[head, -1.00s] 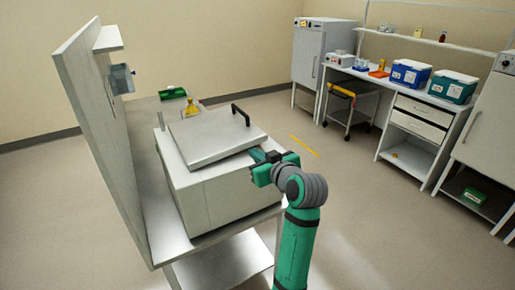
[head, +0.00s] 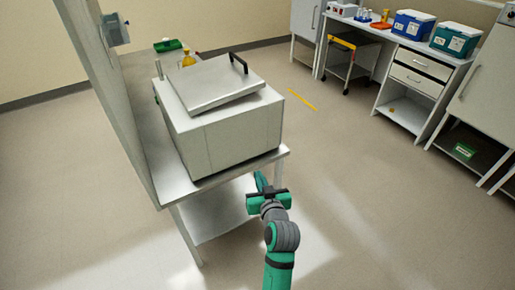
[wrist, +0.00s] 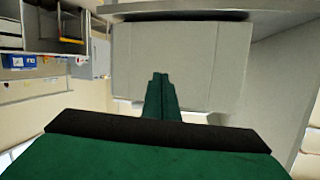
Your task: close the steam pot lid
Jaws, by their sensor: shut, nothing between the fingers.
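The steam pot (head: 225,130) is a grey-white box on a metal bench in the head view. Its lid (head: 208,82) is a flat steel plate with a black handle (head: 239,63). The lid looks slightly tilted on top of the box; how far it is raised is hard to tell. My gripper (head: 261,181) is shut and empty, in front of the bench's near right corner and apart from the pot. In the wrist view my gripper (wrist: 160,82) shows as green shut fingers before the plain box side (wrist: 215,65). The lid is not clearly visible there.
The metal bench (head: 190,188) has a lower shelf and a tall panel on its left. A yellow flask (head: 188,60) and a green tray (head: 168,46) stand behind the pot. Floor is free to the right.

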